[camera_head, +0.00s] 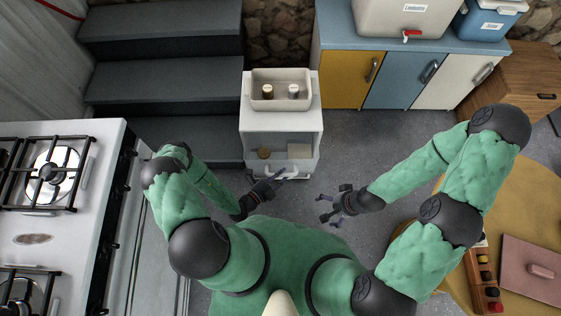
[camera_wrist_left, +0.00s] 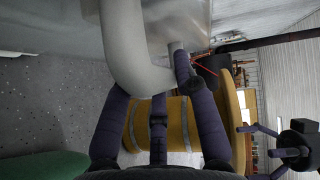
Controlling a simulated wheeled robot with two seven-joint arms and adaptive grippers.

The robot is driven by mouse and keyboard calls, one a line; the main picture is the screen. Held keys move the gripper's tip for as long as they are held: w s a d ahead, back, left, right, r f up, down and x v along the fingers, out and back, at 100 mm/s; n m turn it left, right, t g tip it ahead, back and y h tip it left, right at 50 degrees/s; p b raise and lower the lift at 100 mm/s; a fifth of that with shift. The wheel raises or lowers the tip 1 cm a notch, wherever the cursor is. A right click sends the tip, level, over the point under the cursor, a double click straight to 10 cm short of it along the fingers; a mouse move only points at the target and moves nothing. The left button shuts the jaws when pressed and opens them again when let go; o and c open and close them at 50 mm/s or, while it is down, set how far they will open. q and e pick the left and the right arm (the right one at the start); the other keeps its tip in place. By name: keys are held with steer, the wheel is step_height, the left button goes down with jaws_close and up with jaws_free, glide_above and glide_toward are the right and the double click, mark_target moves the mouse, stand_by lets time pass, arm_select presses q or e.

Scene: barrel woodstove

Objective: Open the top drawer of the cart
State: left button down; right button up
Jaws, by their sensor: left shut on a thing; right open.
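The white cart (camera_head: 281,122) stands in the middle of the head view. Below its top, a grey compartment shows a small brown round thing (camera_head: 264,153) and a beige block (camera_head: 299,150). Below it is a pale drawer front with a handle (camera_wrist_left: 128,50), a thick light grey bent bar in the left wrist view. My left gripper (camera_head: 275,182) is at this front, its dark fingers shut around the handle. I cannot tell whether the drawer is pulled out. My right gripper (camera_head: 334,207) is open and empty, to the right of the cart's front.
A beige tray (camera_head: 281,103) with two jars sits on the cart top. Dark steps (camera_head: 160,92) rise behind left, and a stove (camera_head: 60,180) stands at left. Cabinets (camera_head: 390,82) are behind right; a round wooden table (camera_head: 540,200) is at right. Grey floor (camera_head: 365,150) is clear right of the cart.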

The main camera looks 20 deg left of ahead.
arm_select(q)
steer(key=shift+s+d, duration=0.2)
steer(key=shift+s, duration=0.55)
steer(key=shift+s+d, duration=0.2)
steer(key=shift+s, duration=0.5)
steer(key=shift+s+d, duration=0.2)
steer(key=shift+s, duration=0.55)
steer(key=c, duration=0.9)
jaws_free()
steer(key=shift+c, duration=0.2)
steer(key=f+v, duration=0.1)
steer(key=v, duration=0.6)
steer(key=shift+s+r, duration=0.2)
steer(key=shift+r, duration=0.25)
